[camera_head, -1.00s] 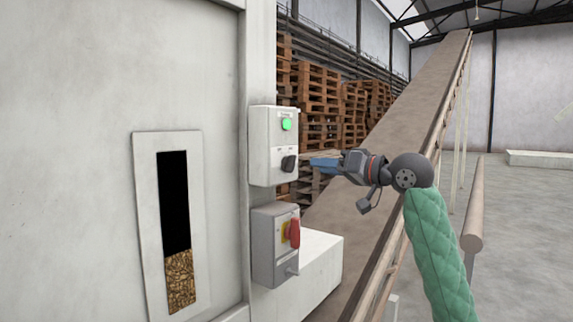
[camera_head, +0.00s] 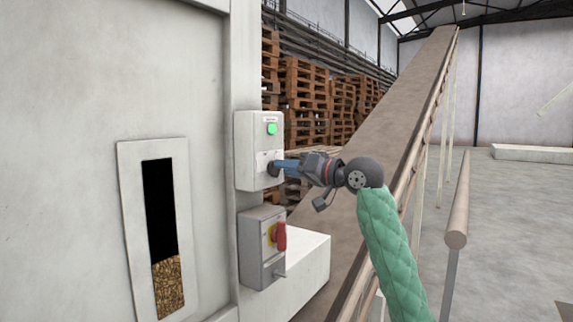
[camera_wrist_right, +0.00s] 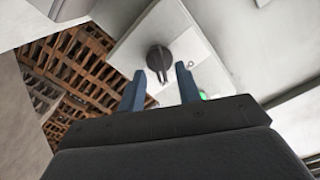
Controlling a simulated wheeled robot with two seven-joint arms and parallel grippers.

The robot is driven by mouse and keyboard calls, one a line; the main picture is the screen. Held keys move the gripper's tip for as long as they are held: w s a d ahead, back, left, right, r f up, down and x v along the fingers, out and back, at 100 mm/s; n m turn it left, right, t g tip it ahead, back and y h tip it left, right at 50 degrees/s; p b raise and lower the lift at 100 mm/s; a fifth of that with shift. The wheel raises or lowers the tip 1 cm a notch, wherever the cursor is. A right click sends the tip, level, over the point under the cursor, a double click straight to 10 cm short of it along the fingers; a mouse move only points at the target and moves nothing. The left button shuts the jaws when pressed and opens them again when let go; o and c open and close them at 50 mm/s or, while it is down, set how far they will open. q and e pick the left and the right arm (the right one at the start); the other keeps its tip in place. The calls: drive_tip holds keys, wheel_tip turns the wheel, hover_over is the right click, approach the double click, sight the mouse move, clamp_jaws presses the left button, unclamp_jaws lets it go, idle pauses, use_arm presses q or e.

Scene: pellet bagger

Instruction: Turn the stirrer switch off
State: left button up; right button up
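The stirrer switch appears to be the black rotary knob on a white control box (camera_head: 246,140) with a lit green lamp (camera_head: 272,129) above it. In the right wrist view the knob (camera_wrist_right: 159,58) sits just beyond my fingertips. My right gripper (camera_head: 277,168) has its blue fingers at the knob and mostly covers it in the head view. In the right wrist view the gripper (camera_wrist_right: 160,82) is open, with a gap between the fingers. I cannot tell whether the fingertips touch the knob. My left gripper is not in view.
Below is a grey box (camera_head: 254,262) with a red and yellow switch (camera_head: 279,237). A window with pellets (camera_head: 168,285) is at left. A conveyor (camera_head: 385,140) rises behind my right arm. Pallets (camera_head: 305,95) are stacked behind. A post with a rail (camera_head: 457,215) stands at right.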

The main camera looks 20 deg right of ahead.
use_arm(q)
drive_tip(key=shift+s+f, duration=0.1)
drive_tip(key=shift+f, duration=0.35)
use_arm(e)
drive_tip(key=shift+w+a, duration=0.3)
drive_tip(key=shift+w, duration=0.05)
clamp_jaws()
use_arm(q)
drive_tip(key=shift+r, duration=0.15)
use_arm(e)
drive_tip(key=shift+n, duration=0.4)
use_arm(q)
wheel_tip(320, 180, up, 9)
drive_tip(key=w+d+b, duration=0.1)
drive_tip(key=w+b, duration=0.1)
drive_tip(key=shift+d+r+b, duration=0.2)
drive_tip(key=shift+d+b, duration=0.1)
drive_tip(key=shift+b, duration=0.1)
use_arm(e)
drive_tip(key=shift+s+a+n, duration=0.1)
drive_tip(key=shift+n, duration=2.65)
drive_tip(key=shift+s+a+n, duration=0.1)
drive_tip(key=shift+n, duration=2.65)
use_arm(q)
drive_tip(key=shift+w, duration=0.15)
